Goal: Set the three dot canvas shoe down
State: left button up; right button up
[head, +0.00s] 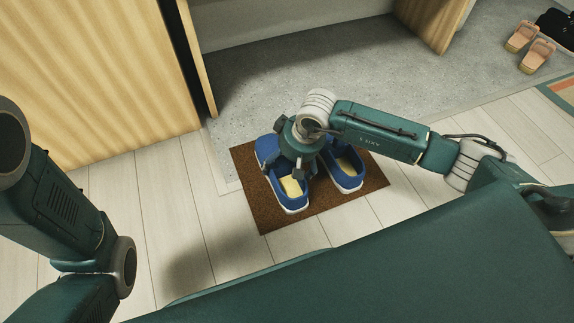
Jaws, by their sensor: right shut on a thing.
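A pair of blue canvas shoes with yellow insoles and pale soles is on the brown doormat, side by side. My right gripper (300,172) reaches down from above and is shut on the left-hand canvas shoe (291,189), covering its middle. This shoe looks upright and at or very near the mat; I cannot tell whether its sole touches. The right-hand canvas shoe (347,170) stands just beside it, partly behind the gripper. No dots can be made out on either shoe. My left arm shows at the left, but its gripper is out of view.
The brown doormat (262,210) lies on pale floor planks, with bare mat around the shoes. Behind it is a grey speckled floor (250,85) between wooden panels (110,70). Pink sandals (537,54) and black shoes (556,26) stand at the far right.

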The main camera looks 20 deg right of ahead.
jog(key=o, duration=1.8)
jog(key=p+v, duration=0.9)
jog(key=v, duration=0.3)
jog(key=shift+r, duration=0.1)
